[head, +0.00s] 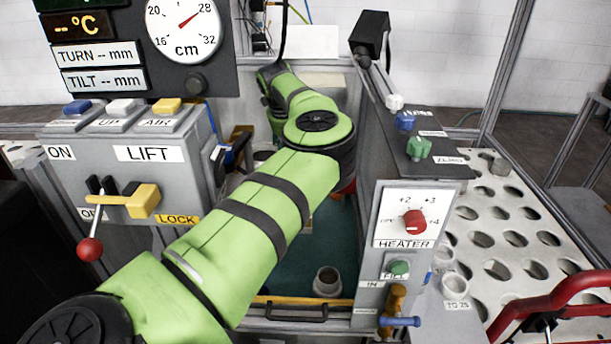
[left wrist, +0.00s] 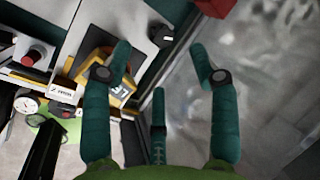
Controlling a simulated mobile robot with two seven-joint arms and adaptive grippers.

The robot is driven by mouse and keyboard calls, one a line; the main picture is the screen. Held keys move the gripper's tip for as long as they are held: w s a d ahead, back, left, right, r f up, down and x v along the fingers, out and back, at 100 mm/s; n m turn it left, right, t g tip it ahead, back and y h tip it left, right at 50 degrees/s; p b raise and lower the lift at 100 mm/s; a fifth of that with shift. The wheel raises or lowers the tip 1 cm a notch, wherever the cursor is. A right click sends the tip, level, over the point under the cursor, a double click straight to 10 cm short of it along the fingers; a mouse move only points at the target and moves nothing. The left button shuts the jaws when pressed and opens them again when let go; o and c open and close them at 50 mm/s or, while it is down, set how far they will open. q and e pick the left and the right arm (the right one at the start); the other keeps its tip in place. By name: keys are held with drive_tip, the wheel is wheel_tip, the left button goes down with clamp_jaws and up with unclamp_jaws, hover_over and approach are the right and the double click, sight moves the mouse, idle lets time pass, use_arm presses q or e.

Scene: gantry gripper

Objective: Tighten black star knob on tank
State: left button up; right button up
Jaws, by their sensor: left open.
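My left gripper (left wrist: 160,65) shows its teal fingers spread open and empty in the left wrist view. A small black knob (left wrist: 160,36) sits on a pale grey surface just beyond the fingertips, apart from them; I cannot tell whether it is the star knob on the tank. In the head view my green left arm reaches from the lower left to the back middle, and its gripper is hidden behind the arm. No black star knob or tank is clearly identifiable there. My right gripper is not in view.
The grey LIFT box (head: 130,165) with its yellow lever stands left of my arm. The HEATER panel (head: 403,215) stands right, below a green star knob (head: 419,149) and a blue knob (head: 405,122). A perforated white table (head: 515,215) lies at the right.

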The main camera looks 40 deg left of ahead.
use_arm(q)
drive_tip(key=w+f+n+b, duration=0.1)
drive_tip(key=f+n, duration=0.2)
drive_tip(key=n, duration=0.4)
drive_tip(key=w+f+n+b, duration=0.1)
drive_tip(key=f+n+b, duration=0.1)
drive_tip(key=n, duration=0.5)
drive_tip(key=w+f+n+b, duration=0.1)
drive_tip(key=f+n, duration=0.2)
drive_tip(key=n, duration=0.3)
drive_tip(key=shift+w+d+f+n+g+y+b, duration=0.2)
drive_tip(key=shift+f+n+g+y+b, duration=0.1)
drive_tip(key=shift+f+n+b, duration=0.1)
drive_tip(key=shift+w+f, duration=0.15)
drive_tip(key=shift+f, duration=0.15)
drive_tip(key=c, duration=1.1)
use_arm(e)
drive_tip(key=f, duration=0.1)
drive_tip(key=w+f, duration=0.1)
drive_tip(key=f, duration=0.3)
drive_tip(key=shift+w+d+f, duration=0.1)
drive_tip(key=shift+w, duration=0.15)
